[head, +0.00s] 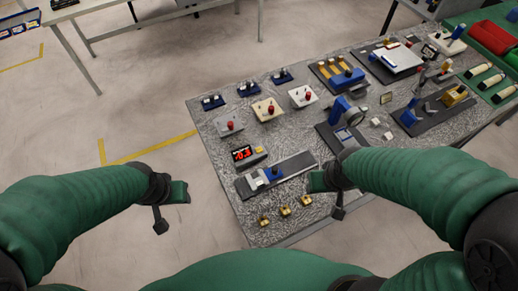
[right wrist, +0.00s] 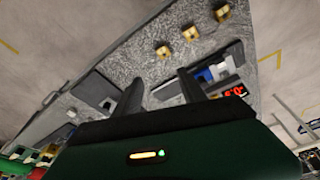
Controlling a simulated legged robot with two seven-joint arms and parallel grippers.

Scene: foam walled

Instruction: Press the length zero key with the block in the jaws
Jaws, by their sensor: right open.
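A dark display box with red glowing digits (head: 243,153) sits on the grey table; it also shows in the right wrist view (right wrist: 235,91). An orange patch (head: 260,150) is on its right; key labels are too small to read. In front lies a long dark measuring bed (head: 298,166) with pale jaw pieces and a blue part (head: 272,174). I cannot tell whether a block is between its jaws. My right gripper (head: 318,182) is over the bed's right end; its fingers (right wrist: 161,76) are apart and empty. My left gripper (head: 180,192) is left of the table, its opening unclear.
Several brass blocks (head: 285,211) stand along the table's near edge. Grey and cream boxes with red knobs (head: 269,109) stand behind the display. A blue-armed device (head: 342,108) stands to the right. The floor left of the table is clear.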

